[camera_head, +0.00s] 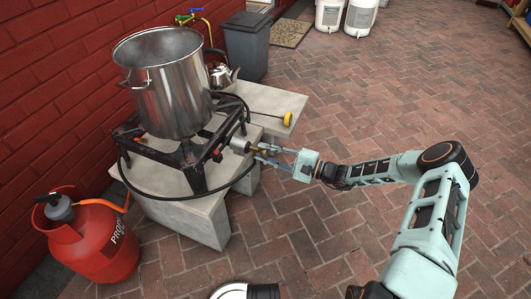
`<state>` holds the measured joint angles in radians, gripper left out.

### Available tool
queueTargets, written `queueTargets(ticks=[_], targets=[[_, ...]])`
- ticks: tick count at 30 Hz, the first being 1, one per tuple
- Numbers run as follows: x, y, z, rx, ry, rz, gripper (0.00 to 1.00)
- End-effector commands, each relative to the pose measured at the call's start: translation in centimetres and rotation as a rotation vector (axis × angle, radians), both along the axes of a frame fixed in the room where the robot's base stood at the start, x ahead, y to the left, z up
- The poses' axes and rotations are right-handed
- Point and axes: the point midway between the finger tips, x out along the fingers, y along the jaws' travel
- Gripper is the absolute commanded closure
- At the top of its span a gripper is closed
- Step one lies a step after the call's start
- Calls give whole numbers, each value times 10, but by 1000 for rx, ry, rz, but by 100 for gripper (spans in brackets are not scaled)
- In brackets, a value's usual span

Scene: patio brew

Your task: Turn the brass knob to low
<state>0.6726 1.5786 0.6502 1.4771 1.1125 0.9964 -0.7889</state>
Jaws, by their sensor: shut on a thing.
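The brass knob (255,150) sits at the front right of the black burner frame (187,170), by a silvery valve fitting (239,146). My gripper (260,154) reaches in from the right and its fingers are shut on the knob. The fingers cover much of the knob, so its setting cannot be read. A large steel pot (168,90) stands on the burner. No low mark can be made out at this size.
A red propane tank (95,240) stands at the left, with an orange hose. A black hose loops around the burner's front. Grey blocks (205,225) carry the burner. Brick paving at right is clear.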

Motion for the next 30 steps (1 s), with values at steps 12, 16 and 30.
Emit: queueTargets(ticks=[12,16,30], targets=[[0,-1,0,0,1,-1,59],[0,-1,0,0,1,-1,59],[-24,-70,0,-1,0,-4,59]])
